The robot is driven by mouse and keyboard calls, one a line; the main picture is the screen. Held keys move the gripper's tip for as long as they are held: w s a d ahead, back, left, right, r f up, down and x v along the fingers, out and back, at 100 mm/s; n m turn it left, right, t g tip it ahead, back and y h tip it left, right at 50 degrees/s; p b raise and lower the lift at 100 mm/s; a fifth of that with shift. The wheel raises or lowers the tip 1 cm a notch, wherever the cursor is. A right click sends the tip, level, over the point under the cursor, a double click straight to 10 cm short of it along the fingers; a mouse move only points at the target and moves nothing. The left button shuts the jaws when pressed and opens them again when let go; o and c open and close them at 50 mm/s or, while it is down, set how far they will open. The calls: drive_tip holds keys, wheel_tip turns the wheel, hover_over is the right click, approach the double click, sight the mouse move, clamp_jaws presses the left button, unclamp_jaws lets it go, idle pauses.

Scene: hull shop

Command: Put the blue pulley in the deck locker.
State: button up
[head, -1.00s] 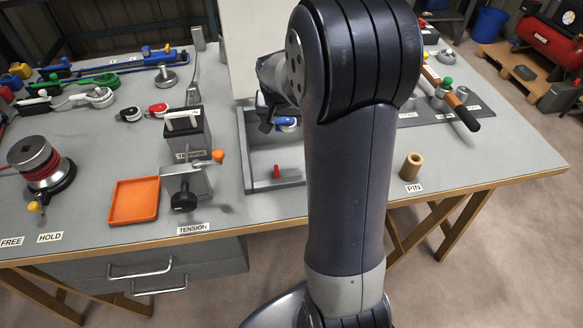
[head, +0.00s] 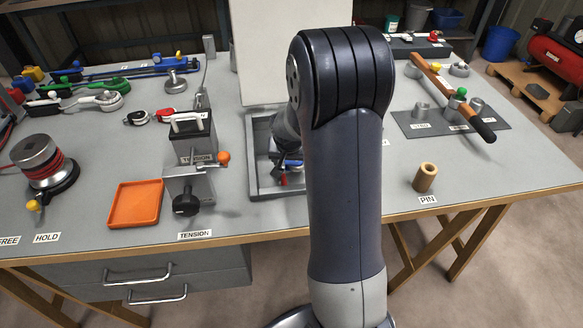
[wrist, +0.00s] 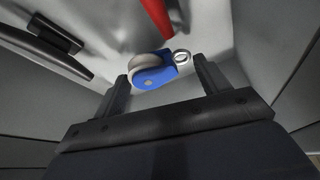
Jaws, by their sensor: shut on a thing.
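The blue pulley (wrist: 155,76), with a pale wheel and a metal eye, is between the fingers of my gripper (wrist: 163,80) in the wrist view. My gripper is shut on it. In the head view a bit of the pulley's blue (head: 293,163) shows beside my arm. The deck locker appears to be the open grey box (head: 254,160) in the middle of the bench. My gripper and the pulley are at its opening, low among its walls. My arm hides the box's right side. I cannot tell whether the pulley touches the floor.
A red piece (wrist: 156,15) is inside the box, close to the pulley. A pale upright panel (head: 265,50) stands behind the box. The tension block (head: 192,140) stands close on the left, with an orange tray (head: 135,204) beyond.

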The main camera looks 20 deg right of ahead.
drive_tip(key=shift+f, duration=1.35)
drive_tip(key=shift+f+b, duration=0.15)
drive_tip(key=shift+b, duration=0.2)
drive_tip(key=o, duration=1.1)
drive_tip(key=shift+r+p, duration=0.3)
drive_tip(key=shift+r, duration=0.05)
drive_tip(key=p+v, duration=0.1)
drive_tip(key=v, duration=1)
drive_tip(key=shift+s+a+r, duration=0.1)
drive_tip(key=shift+s+r, duration=0.05)
drive_tip(key=shift+r, duration=0.2)
